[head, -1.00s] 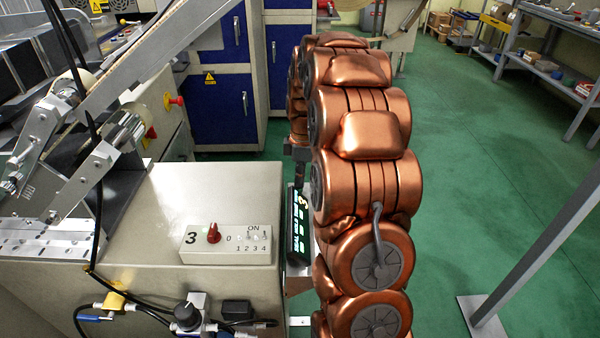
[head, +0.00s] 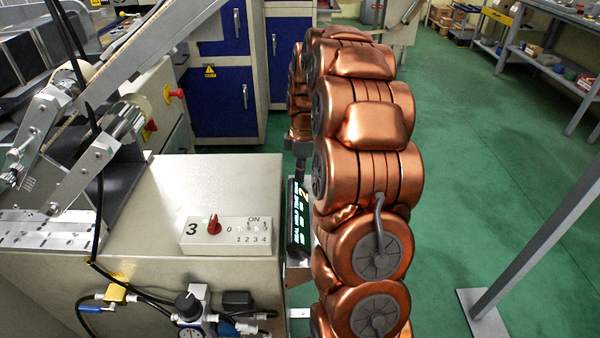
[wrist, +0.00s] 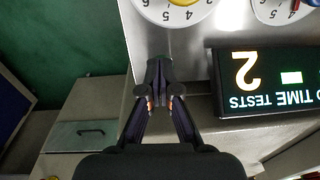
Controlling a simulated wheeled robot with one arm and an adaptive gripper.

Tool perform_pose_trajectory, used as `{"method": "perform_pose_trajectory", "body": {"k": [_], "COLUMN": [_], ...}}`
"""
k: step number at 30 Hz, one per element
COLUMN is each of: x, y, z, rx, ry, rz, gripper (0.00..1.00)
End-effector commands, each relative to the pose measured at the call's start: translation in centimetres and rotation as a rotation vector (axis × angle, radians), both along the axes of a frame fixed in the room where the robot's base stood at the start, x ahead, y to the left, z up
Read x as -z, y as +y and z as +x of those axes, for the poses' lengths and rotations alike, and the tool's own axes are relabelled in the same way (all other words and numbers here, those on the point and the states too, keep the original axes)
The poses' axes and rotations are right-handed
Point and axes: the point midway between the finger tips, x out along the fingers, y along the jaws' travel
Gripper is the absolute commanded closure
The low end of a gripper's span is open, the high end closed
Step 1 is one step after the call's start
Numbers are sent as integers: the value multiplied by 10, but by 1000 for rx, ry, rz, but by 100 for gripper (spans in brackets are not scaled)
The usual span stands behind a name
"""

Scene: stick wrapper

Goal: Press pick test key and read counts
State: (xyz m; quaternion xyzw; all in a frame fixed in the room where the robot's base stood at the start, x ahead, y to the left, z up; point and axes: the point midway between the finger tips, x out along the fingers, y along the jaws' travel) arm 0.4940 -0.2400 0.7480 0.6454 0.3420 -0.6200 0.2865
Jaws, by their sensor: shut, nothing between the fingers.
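The counter display (wrist: 270,84) is a black panel at the right of the wrist view, seen upside down, with a yellow digit that looks like 2, a green block and the words TIME TESTS, cut by the frame edge. It also shows edge-on in the head view (head: 300,218), too slanted to read fully. My gripper (wrist: 158,68) is shut and empty, its tips at the grey metal panel (wrist: 190,50) left of the display. I cannot make out a pick test key; the fingers may cover it. Whether the tips touch anything is unclear.
Two white dials (wrist: 178,8) sit at the top of the wrist view. In the head view a switch box (head: 226,236) marked 3 and ON stands on the beige cabinet (head: 200,180). Hoses and fittings hang at its front. Green floor (head: 460,150) is open to the right.

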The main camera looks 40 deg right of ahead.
Motion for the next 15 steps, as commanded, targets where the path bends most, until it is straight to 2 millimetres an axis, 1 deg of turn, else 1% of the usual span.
{"method": "perform_pose_trajectory", "body": {"k": [1,2,15], "x": [3,-1,-90], "y": [3,2,-6], "z": [-4,-3,1], "rx": [-3,-3,-2], "ry": [17,16,-7], "rz": [9,8,-4], "gripper": [100,100,100]}}
